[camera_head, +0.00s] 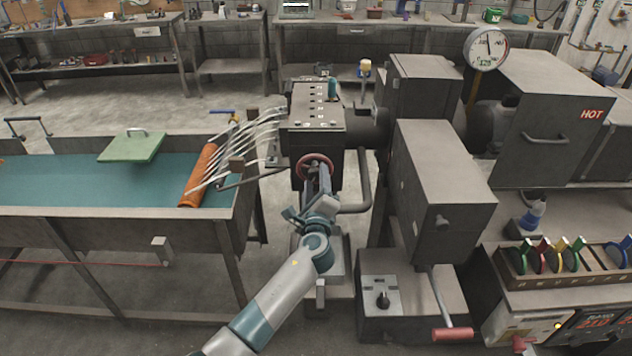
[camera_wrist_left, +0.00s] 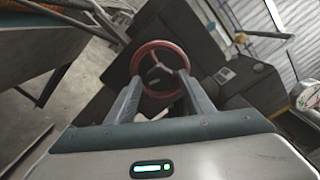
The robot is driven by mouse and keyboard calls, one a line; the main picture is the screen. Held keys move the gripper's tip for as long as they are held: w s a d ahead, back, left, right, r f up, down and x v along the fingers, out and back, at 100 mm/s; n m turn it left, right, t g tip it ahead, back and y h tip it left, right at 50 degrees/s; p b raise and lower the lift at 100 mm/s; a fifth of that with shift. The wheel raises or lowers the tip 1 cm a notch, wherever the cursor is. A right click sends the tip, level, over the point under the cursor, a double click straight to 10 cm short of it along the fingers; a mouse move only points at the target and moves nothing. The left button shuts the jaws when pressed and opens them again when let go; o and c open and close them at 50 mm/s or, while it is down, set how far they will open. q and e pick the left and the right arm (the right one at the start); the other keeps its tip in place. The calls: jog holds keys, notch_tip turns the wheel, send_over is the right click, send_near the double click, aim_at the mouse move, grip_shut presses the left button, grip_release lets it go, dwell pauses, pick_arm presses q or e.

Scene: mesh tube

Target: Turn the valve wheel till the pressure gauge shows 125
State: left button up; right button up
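The red valve wheel (camera_head: 314,159) is mounted on the front of the dark machine head at the centre. My left gripper (camera_head: 318,183) is at the wheel, its fingers pointing at it. In the left wrist view the fingers (camera_wrist_left: 160,78) are spread wide, with their tips at the left and right sides of the wheel's rim (camera_wrist_left: 158,43). I cannot tell whether they touch it. The round white pressure gauge (camera_head: 487,48) stands at the upper right, its dark needle pointing roughly upward; its numbers are too small to read. My right gripper is not in view.
A grey machine box (camera_head: 440,165) stands right of the wheel, with a red-handled lever (camera_head: 453,334) below. A rack of coloured discs (camera_head: 560,262) is at right.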

pick_arm(q)
jog(key=s+b, duration=0.4)
jog(key=s, duration=1.3)
jog(key=shift+s, duration=0.25)
